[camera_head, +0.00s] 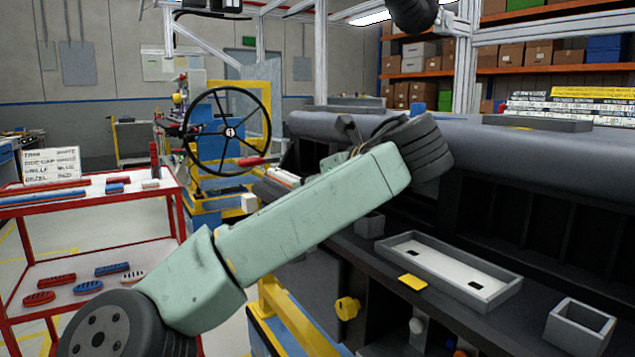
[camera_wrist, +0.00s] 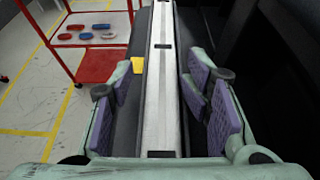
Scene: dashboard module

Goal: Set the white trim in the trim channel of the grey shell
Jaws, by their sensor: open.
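A long white strip with dark slots, which looks like the white trim (camera_wrist: 161,85), runs lengthwise between my fingers in the wrist view. Grey edges border it; I cannot tell whether it is fully seated in the channel. A white end that may be its far end (camera_head: 284,177) shows left of my arm in the head view, the rest hidden behind the arm. The grey shell (camera_head: 500,145) is the long dashboard body on the right. My gripper (camera_wrist: 163,90) is open, its purple-padded fingers on either side of the strip, apart from it. In the head view my arm hides the gripper.
A red cart (camera_head: 95,192) with red and blue parts stands at left. A grey tray (camera_head: 448,271) with a pale floor, a yellow tag (camera_head: 413,282) and a small grey box (camera_head: 580,325) are on the dark ledge at right. A steering wheel (camera_head: 230,132) stands behind my arm.

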